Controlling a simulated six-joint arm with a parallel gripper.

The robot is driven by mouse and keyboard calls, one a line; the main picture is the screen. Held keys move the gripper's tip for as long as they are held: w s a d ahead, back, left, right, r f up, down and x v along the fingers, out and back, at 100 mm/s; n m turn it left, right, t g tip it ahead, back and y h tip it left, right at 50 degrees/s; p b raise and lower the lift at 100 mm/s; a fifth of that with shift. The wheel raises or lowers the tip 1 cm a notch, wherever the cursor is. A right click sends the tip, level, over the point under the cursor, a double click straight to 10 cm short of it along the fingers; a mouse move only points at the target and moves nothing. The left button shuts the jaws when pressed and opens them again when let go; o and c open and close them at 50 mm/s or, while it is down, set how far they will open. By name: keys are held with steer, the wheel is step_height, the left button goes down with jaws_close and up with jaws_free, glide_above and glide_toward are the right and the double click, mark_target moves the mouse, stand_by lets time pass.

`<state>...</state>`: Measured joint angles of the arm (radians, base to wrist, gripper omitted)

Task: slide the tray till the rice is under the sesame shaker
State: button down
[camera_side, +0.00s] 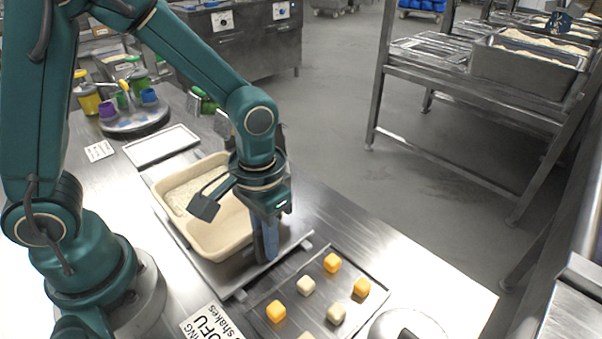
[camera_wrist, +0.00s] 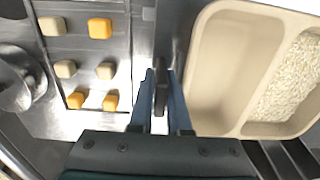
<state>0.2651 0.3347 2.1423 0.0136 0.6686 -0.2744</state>
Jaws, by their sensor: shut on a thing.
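The beige tray (camera_side: 228,243) lies on a metal plate and has two compartments. White rice (camera_side: 183,192) lies in the compartment at its far left end; the nearer one looks empty. In the wrist view the tray (camera_wrist: 232,60) is right of my gripper, with the rice (camera_wrist: 290,82) in its right compartment. My gripper (camera_side: 265,250) points down at the tray's near right end. In the wrist view my gripper (camera_wrist: 160,85) is shut on a dark upright handle (camera_wrist: 160,98). A green-topped thing (camera_side: 203,100) shows partly behind my arm; I cannot tell whether it is the sesame shaker.
A shallow metal tray (camera_side: 375,282) with several yellow and cream cubes (camera_side: 332,262) lies close beside my gripper. A turntable (camera_side: 135,123) with coloured containers and a white-topped flat tray (camera_side: 160,146) are at the back left. A round metal lid (camera_side: 385,326) is at the front.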

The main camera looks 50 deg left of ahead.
steer(key=shift+w+d, duration=0.1)
steer(key=shift+d, duration=0.25)
steer(key=c, duration=1.2)
jaws_free()
steer(key=shift+o, duration=0.2)
steer(key=shift+a, duration=0.1)
steer(key=shift+r, duration=2.55)
